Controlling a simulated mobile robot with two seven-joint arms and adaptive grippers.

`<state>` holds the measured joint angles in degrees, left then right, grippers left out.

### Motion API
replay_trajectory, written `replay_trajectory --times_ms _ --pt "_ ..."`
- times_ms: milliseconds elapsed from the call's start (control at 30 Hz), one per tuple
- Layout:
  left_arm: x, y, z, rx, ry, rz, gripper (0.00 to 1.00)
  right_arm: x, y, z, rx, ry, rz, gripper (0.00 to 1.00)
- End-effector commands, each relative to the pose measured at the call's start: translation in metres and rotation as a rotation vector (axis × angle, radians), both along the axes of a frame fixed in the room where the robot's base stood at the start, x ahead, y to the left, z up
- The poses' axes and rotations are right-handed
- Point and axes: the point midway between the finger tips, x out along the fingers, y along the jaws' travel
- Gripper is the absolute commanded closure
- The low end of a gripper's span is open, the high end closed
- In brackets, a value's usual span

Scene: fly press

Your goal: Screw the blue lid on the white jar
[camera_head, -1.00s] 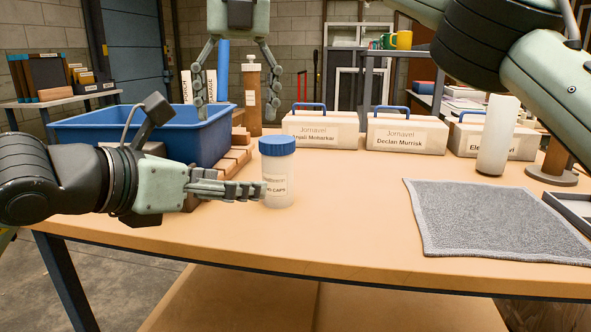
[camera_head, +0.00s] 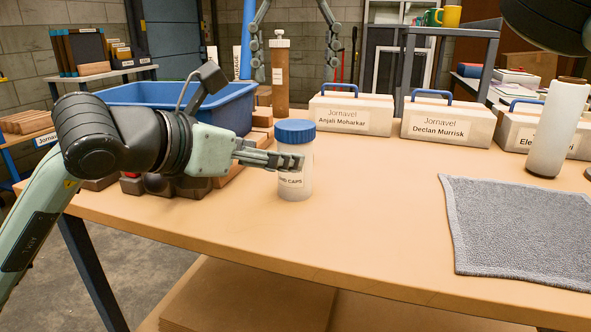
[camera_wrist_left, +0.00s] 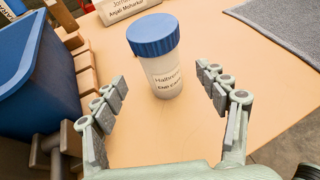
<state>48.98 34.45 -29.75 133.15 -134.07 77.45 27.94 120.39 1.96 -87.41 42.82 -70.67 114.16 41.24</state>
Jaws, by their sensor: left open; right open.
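The white jar (camera_head: 296,182) stands upright on the table, in the middle of the head view. The blue lid (camera_head: 295,132) sits level on top of it; I cannot tell whether it is threaded on. My left gripper (camera_head: 299,162) is open at the jar's upper body, below the lid, with a finger across the jar's front in the head view. In the left wrist view, the jar (camera_wrist_left: 166,78) and lid (camera_wrist_left: 153,34) show between and beyond its spread fingers, with no clear contact. My right gripper (camera_head: 295,74) is open and empty, high beyond the jar.
A blue bin (camera_head: 232,108) and wooden blocks (camera_head: 262,134) stand left of the jar. A brown bottle (camera_head: 281,80) and labelled cases (camera_head: 350,114) stand behind. The table front is clear.

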Motion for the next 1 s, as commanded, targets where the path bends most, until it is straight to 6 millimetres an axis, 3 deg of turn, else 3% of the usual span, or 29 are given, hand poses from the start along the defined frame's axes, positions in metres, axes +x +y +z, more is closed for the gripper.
replay_trajectory --times_ms 433,867,1000 --pt "0.046 -0.035 -0.024 0.000 0.001 0.000 0.27 0.000 0.000 0.000 0.000 0.000 0.000 0.23" --pt "0.052 -0.040 -0.027 0.000 -0.001 0.000 0.27 0.000 0.000 0.000 0.000 0.000 0.000 0.23" --pt "0.052 -0.040 -0.027 0.001 -0.001 0.000 0.44 0.000 0.000 0.000 0.000 0.000 0.000 0.23"
